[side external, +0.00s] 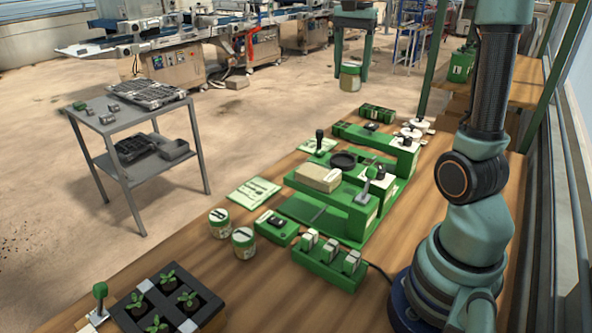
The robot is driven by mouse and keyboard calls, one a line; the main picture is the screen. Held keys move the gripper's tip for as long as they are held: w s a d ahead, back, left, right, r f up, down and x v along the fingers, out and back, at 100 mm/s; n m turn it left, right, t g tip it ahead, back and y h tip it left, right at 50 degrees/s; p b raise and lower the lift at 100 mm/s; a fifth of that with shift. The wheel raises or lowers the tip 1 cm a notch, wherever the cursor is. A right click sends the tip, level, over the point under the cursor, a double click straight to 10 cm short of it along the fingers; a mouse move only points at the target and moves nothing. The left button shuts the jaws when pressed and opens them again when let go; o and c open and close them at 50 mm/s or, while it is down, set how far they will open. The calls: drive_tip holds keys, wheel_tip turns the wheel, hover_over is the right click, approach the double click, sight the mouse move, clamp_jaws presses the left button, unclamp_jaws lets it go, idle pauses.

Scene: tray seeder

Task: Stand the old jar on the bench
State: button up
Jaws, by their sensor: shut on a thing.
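My gripper (350,68) is at the top of the view, pointing down, with its two green fingers shut on a small jar (350,80). The jar is upright, with a pale body and a green band at its top. It hangs in the air, apart from the wooden bench (263,288), and in the picture it appears beyond the bench's far end. I cannot tell from looks alone which jar is the old one.
A green seeder machine (358,216) fills the bench's middle. A green switch block (329,262), a leaflet (254,191) and a black seedling tray (205,308) lie around it. A grey trolley (128,116) stands on the floor at left. Bare wood shows in front of the jars.

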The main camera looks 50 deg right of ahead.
drive_tip(key=shift+w+a+r, duration=0.1)
drive_tip(key=shift+a+r, duration=0.15)
drive_tip(key=w+a+f+n, duration=0.1)
drive_tip(key=a+f+n, duration=0.1)
drive_tip(key=a+n, duration=0.5)
drive_tip(key=w+a+f+n, duration=0.1)
drive_tip(key=a+f+n, duration=0.15)
drive_tip(key=a, duration=0.75)
drive_tip(key=s+a+f+n, duration=0.3)
drive_tip(key=a+n, duration=0.1)
drive_tip(key=a, duration=0.3)
drive_tip(key=s+a+f+n, duration=0.3)
drive_tip(key=a+n, duration=0.2)
drive_tip(key=a, duration=0.1)
drive_tip(key=shift+m, duration=0.25)
drive_tip(key=f, duration=1.9)
drive_tip(key=shift+s+a+f, duration=0.15)
drive_tip(key=shift+a+f, duration=0.05)
drive_tip(key=shift+f, duration=0.15)
drive_tip(key=shift+f, duration=0.15)
drive_tip(key=o, duration=1.4)
